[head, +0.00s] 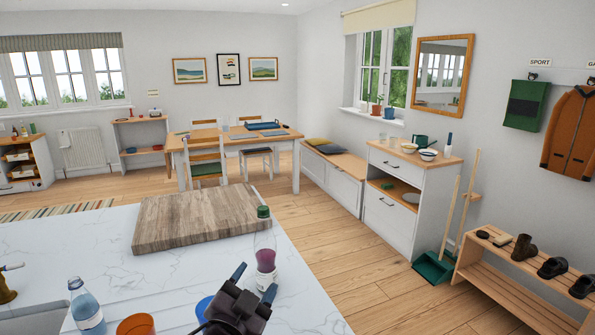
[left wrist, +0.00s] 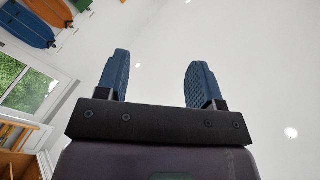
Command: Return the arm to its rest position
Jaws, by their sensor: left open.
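My left gripper (head: 254,284) shows at the bottom of the head view, over the near part of the white marble counter (head: 110,250). Its two blue fingertips are apart with nothing between them. In the left wrist view the open fingers (left wrist: 160,80) stand out against the white ceiling. A bottle with a green cap and dark red contents (head: 265,255) stands on the counter just behind the gripper in the head view. I cannot tell whether they touch. My right gripper is not in view.
A wooden board (head: 200,216) lies on the counter. A clear blue bottle (head: 86,308), an orange cup (head: 136,325) and a partly hidden blue cup (head: 203,308) are near the gripper. Wooden floor (head: 330,240) is open beyond the counter. A shoe rack (head: 500,268) stands at right.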

